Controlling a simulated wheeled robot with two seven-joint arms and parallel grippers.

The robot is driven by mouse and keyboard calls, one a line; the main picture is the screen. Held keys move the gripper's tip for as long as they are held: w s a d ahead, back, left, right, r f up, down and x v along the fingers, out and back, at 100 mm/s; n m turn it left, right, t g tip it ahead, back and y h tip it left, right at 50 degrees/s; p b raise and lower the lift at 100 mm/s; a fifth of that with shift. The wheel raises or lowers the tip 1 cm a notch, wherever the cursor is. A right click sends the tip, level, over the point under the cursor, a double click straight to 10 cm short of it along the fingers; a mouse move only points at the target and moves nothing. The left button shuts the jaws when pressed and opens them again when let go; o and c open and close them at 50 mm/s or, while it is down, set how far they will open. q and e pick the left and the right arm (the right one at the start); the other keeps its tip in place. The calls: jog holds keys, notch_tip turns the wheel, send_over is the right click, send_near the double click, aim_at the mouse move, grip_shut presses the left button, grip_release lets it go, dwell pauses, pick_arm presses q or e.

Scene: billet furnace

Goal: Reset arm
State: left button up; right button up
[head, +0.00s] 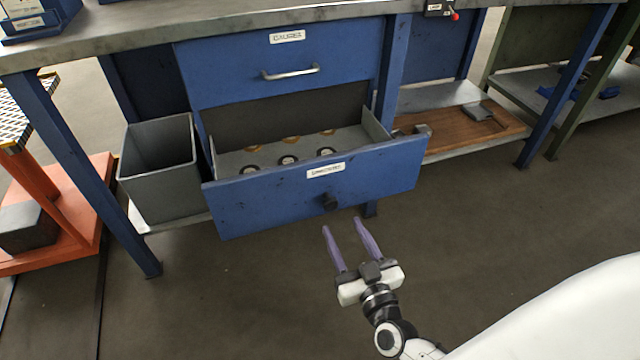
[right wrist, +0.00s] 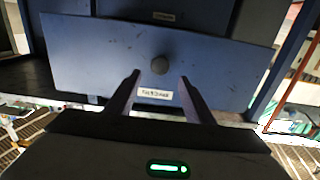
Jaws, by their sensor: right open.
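My right gripper (head: 346,240) is open and empty, with its two purple fingers pointing at the front of the lower drawer. It is apart from the drawer's dark round knob (head: 330,201), a little in front of and below it. In the right wrist view the fingers (right wrist: 158,92) show spread, with the knob (right wrist: 160,65) beyond and between them. The lower drawer (head: 270,198) of the blue workbench is pulled open and holds several small round parts. My left gripper is not in view.
The upper drawer (head: 290,73) with a bar handle is shut. A grey bin (head: 160,170) stands left of the open drawer. A wooden board (head: 465,132) lies on the lower shelf at right. An orange cart (head: 65,215) stands at far left. The floor (head: 240,300) before the bench is clear.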

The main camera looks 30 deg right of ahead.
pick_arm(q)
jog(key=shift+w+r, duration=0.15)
